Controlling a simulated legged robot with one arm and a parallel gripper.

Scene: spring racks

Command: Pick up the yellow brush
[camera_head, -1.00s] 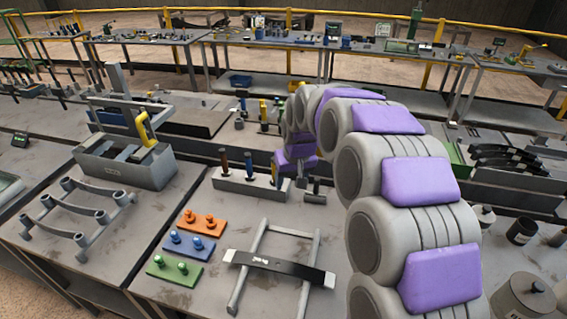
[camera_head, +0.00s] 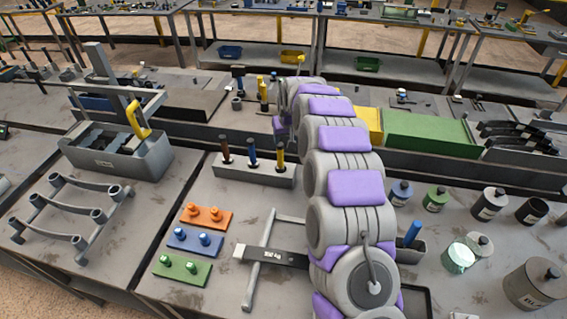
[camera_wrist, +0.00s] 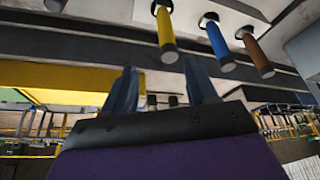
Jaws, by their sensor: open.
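The yellow brush stands upright in a grey block rack (camera_head: 240,176) on the near table. Its yellow handle (camera_head: 279,152) is at the right end of the row, beside the blue-handled brush (camera_head: 252,152) and the brown-handled brush (camera_head: 225,150). The wrist view looks upside down and shows the yellow handle (camera_wrist: 165,36) at the top, left of the blue one (camera_wrist: 217,45) and the brown one (camera_wrist: 254,50). My gripper (camera_wrist: 162,84) is open and empty, its fingers apart from the yellow handle. In the head view my arm hides the gripper's fingers.
A grey toolbox (camera_head: 145,160) with a yellow-handled tool stands left of the rack. Orange (camera_head: 205,217), blue and green peg plates lie in front of it. A green box (camera_head: 428,135) sits behind right. Jars and pots stand on the right.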

